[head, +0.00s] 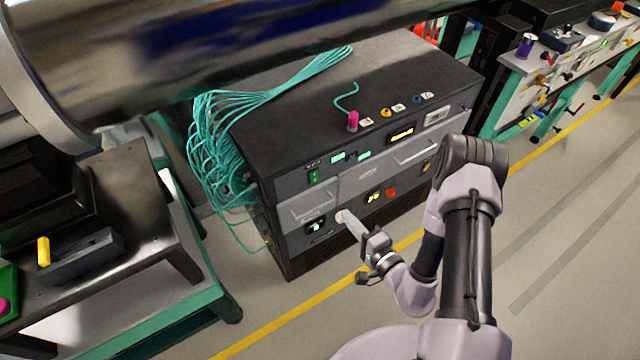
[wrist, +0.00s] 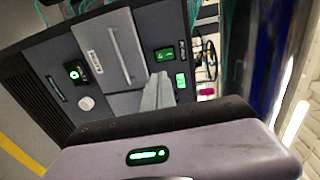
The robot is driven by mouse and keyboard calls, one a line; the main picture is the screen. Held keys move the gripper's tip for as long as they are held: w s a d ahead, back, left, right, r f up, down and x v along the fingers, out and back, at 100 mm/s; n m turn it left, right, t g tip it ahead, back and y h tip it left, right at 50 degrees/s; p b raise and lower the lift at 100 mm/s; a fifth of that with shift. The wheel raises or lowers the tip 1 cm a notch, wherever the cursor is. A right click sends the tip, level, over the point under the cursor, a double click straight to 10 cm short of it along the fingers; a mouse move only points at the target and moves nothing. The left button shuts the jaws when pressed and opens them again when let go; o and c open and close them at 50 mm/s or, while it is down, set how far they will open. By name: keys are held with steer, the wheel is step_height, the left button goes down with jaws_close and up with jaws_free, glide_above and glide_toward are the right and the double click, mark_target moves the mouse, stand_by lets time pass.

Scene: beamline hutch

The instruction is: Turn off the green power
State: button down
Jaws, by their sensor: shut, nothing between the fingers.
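The dark instrument cabinet (head: 300,240) stands in the middle of the head view. A green rocker switch (head: 314,176) is on its upper left front; it also shows in the wrist view (wrist: 165,54), just beyond my fingertips. A black switch with a small lit green mark (head: 316,226) is lower on the same front, and in the wrist view (wrist: 76,72) it lies left of my fingers. My gripper (head: 349,220) is shut and empty, pointing at the cabinet front. In the wrist view, its fingers (wrist: 160,85) appear apart from the green switch. Whether either switch is on is unclear.
A pale round knob (wrist: 86,102) is beside the black switch. Drawer handles and lit displays (head: 402,134) cover the front. Teal cables (head: 215,140) hang at the cabinet's left. A large metal cylinder (head: 200,50) crosses above. Floor in front is clear.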

mark_target(315, 180)
steer(key=b+x, duration=0.3)
steer(key=x, duration=1.1)
steer(key=shift+a, duration=0.15)
